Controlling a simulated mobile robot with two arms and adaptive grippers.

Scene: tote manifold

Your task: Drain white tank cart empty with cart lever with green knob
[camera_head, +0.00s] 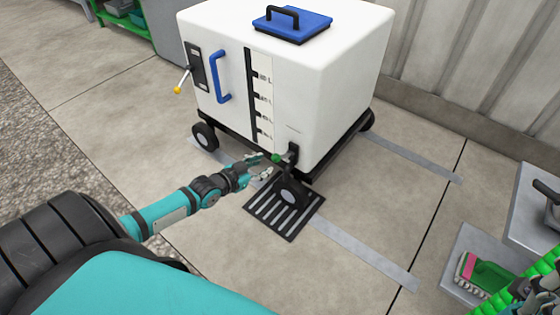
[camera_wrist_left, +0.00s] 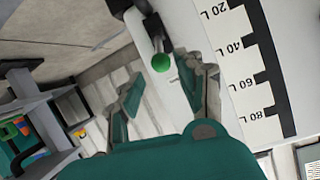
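The white tank cart (camera_head: 315,95) stands on the floor in the middle of the head view. The cart lever with green knob (camera_head: 276,158) is low at its front corner, by a black outlet (camera_head: 292,150). The green knob also shows in the left wrist view (camera_wrist_left: 161,62), on a pale stem. My left gripper (camera_head: 262,170) is open and empty just beside the knob. In the left wrist view its fingers (camera_wrist_left: 160,76) are spread, with the knob near their tips. I cannot tell whether they touch it.
A floor drain grate (camera_head: 258,208) lies below the outlet. A lever with a yellow knob (camera_head: 178,90), a blue handle (camera_head: 221,78) and a level gauge (camera_head: 252,95) are on the cart's front.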

